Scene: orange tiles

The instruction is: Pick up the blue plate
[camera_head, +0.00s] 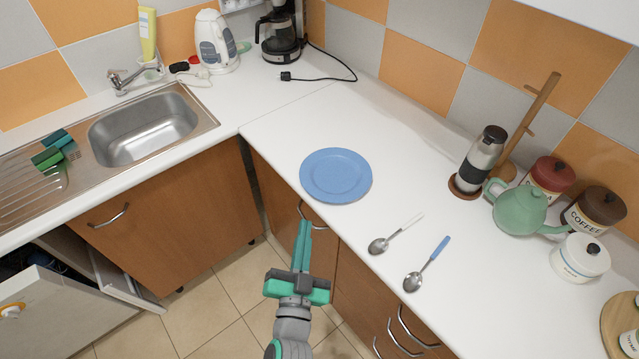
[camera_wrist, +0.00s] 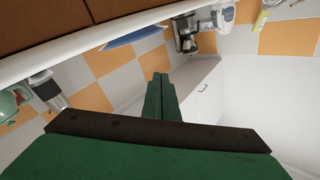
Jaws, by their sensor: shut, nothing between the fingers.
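The blue plate (camera_head: 336,175) lies flat on the white counter, close to its front edge, in the head view. The closed fingers also show in the middle of the wrist view (camera_wrist: 162,88).
Two spoons (camera_head: 381,244) (camera_head: 414,281) lie right of the plate. A green teapot (camera_head: 520,208), a coffee press (camera_head: 480,162) and canisters (camera_head: 582,257) stand further right. The sink (camera_head: 145,130) is at left. The counter behind the plate is clear up to a black cable (camera_head: 330,79).

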